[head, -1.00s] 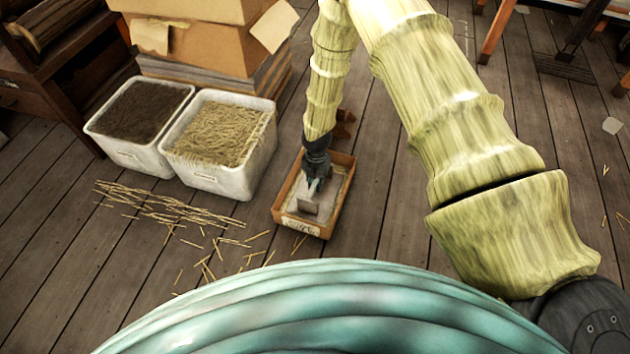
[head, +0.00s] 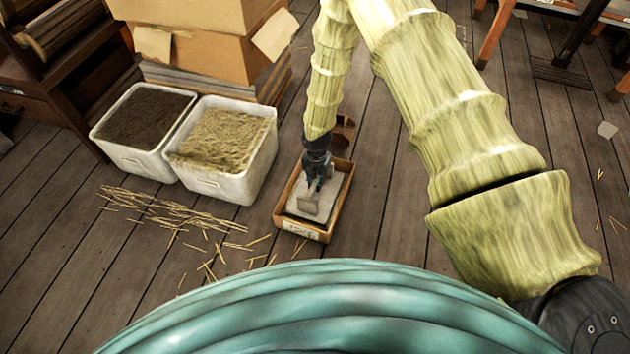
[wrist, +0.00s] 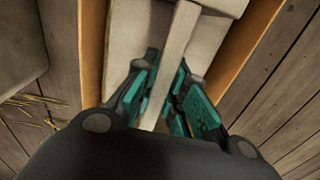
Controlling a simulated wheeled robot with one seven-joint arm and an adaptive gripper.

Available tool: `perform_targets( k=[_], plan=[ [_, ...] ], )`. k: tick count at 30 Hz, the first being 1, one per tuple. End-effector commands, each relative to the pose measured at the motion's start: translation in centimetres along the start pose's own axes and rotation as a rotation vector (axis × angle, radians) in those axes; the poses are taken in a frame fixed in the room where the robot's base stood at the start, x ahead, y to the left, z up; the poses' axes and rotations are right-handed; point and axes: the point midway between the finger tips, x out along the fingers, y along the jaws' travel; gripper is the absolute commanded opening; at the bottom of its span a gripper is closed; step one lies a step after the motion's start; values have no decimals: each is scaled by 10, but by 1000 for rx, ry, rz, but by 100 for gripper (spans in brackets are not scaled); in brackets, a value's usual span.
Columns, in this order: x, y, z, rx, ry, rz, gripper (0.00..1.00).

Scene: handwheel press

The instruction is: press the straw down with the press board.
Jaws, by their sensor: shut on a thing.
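A wooden box (head: 284,219) with a label on its front stands on the floor at the centre of the head view. My gripper (head: 315,187) points down inside the box. It is shut on the upright handle of a grey press board (head: 309,203). In the wrist view the teal fingers of my gripper (wrist: 165,100) close around the long pale handle of the press board (wrist: 178,40). The board's flat plate lies inside the box walls (wrist: 93,50). Whatever is under the plate is hidden, and I cannot tell whether it touches straw.
Two white bins stand to the left, one with dark soil (head: 143,117) and one with straw-coloured fill (head: 222,138). Loose straws (head: 165,208) lie on the planks. Cardboard boxes (head: 210,45) are stacked behind. The floor right of the wooden box is clear.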

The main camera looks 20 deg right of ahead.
Motion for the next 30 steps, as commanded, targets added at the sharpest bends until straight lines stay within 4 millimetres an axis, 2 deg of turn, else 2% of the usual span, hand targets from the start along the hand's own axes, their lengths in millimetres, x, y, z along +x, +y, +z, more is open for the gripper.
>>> perform_targets(
  k=[1, 30],
  plan=[
    [-6, 0, 0, 0, 0, 1, 0],
    [-63, 0, 0, 0, -1, 0, 0]
  ],
)
